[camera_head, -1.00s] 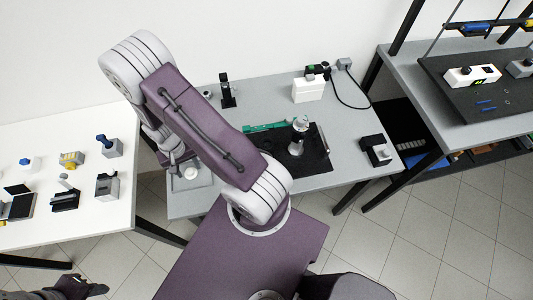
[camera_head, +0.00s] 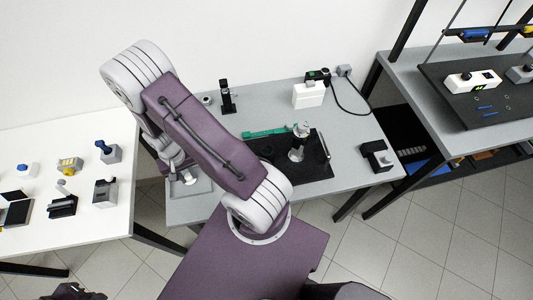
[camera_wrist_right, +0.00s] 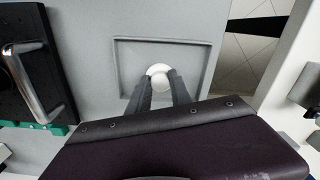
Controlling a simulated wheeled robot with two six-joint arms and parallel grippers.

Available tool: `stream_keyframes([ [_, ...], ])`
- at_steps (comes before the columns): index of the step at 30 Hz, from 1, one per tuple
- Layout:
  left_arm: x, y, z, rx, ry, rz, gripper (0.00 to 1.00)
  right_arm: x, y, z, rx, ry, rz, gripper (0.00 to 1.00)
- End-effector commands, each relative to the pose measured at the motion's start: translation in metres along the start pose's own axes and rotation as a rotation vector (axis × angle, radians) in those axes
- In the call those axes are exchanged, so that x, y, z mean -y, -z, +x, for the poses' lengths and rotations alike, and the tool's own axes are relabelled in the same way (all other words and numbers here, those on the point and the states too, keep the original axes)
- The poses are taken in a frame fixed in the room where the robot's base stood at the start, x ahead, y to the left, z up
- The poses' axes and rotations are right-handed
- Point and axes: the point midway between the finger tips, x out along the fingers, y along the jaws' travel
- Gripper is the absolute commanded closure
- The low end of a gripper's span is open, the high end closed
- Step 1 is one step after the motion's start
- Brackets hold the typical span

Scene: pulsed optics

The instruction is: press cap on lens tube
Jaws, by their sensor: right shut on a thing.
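The cap (camera_wrist_right: 158,70) is small, white and round. It sits over the grey tray (camera_wrist_right: 200,88), and I cannot tell whether it still touches the tray floor. My right gripper (camera_wrist_right: 160,80) is shut on it, with one dark finger at each side. In the head view the cap (camera_head: 190,179) shows just below the right gripper (camera_head: 184,174), partly behind my arm. The lens tube (camera_head: 298,142) appears to be the silver upright piece standing on the black mat. My left gripper (camera_head: 75,292) is dark and cut off at the bottom left edge; its jaws are unclear.
The black mat (camera_head: 318,168) carries a green strip (camera_head: 262,132) and a metal handle (camera_head: 325,147). A white box (camera_head: 308,95) and a black post (camera_head: 226,97) stand behind. A black block (camera_head: 377,156) is at the right. The white table (camera_head: 120,170) at left holds several fixtures.

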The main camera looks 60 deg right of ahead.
Motion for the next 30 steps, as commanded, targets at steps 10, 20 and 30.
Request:
stream_keyframes([
  [10, 0.0, 0.002, -0.02, 0.0, 0.0, 0.0, 0.64, 0.0, 0.0, -0.021, 0.0, 0.0, 0.0, 1.0],
  [20, 0.0, 0.002, -0.023, 0.0, 0.0, 0.0, 0.64, 0.0, 0.0, -0.024, 0.0, 0.0, 0.0, 1.0],
  [30, -0.001, 0.005, -0.045, 0.0, 0.0, 0.0, 0.64, 0.0, 0.0, -0.049, 0.0, 0.0, 0.0, 1.0],
])
